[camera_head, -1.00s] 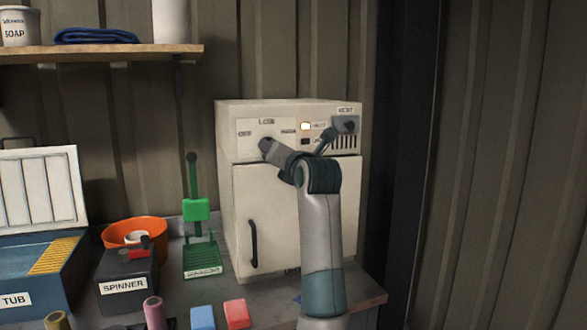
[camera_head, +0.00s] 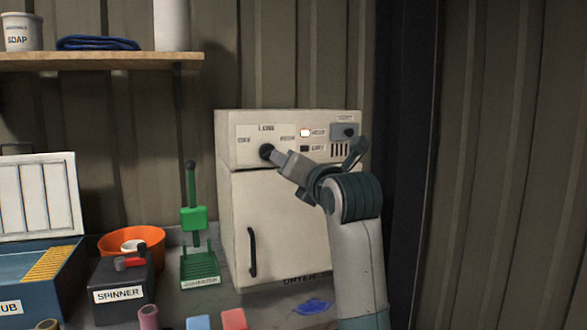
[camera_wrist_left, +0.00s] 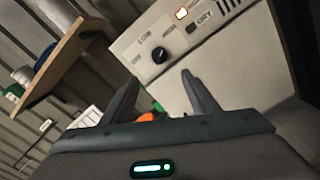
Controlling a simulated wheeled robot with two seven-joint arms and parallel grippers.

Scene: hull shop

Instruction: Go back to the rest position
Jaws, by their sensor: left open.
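My left gripper (camera_head: 318,153) is open and empty in front of the control panel of the cream dryer (camera_head: 270,205). Its two fingers are spread apart; they also show in the left wrist view (camera_wrist_left: 160,90). The dryer's dark round dial (camera_head: 267,151) shows just beyond one fingertip. In the left wrist view the dial (camera_wrist_left: 160,55) stands clear of both fingers. The dryer door is shut. My arm covers the right part of the door. My right gripper is not in view.
On the bench stand a green press-like stand (camera_head: 198,220), a spinner box (camera_head: 122,290), an orange bowl (camera_head: 105,242) and a blue tub (camera_head: 50,285). A blue cloth (camera_head: 313,307) lies before the dryer. A wooden shelf (camera_head: 100,61) hangs upper left.

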